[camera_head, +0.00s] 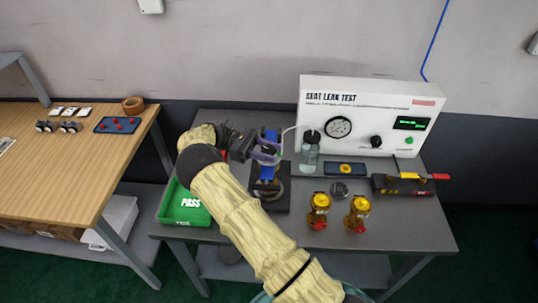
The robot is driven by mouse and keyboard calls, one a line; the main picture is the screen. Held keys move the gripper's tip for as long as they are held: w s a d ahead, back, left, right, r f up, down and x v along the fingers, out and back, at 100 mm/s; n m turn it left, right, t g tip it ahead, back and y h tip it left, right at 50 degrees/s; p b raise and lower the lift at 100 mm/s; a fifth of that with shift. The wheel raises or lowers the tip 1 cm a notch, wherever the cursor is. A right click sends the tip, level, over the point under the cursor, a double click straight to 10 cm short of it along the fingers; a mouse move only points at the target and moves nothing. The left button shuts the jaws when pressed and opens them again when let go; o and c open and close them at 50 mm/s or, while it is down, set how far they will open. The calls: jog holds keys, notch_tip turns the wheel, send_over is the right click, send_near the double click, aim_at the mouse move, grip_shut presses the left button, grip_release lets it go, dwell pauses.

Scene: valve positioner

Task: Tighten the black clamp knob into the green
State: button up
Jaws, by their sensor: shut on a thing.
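The blue clamp fixture (267,173) stands on a black base at the left of the grey table. My gripper (264,151) reaches in from the left at the upper part of this fixture. It is shut on what appears to be the black clamp knob, which the fingers largely hide. A purple-grey band shows at the fixture beside the fingers. A round metal part sits low in the fixture. No green marking of the clamp can be made out from here, so the knob's tightness cannot be told.
A green PASS bin (183,207) stands left of the fixture, under my arm. A clear bottle (310,152) stands close to its right, before the white leak-test box (365,112). Two brass valves (319,209) (357,213) stand front right. A wooden bench (60,165) is at far left.

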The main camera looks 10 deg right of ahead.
aim_at(269, 149)
jog(key=shift+r+m+g+y, duration=0.1)
jog(key=shift+m+g+y, duration=0.2)
jog(key=o, duration=1)
jog(key=shift+c, duration=0.2)
notch_tip(269, 149, up, 10)
jog(key=shift+f, duration=0.1)
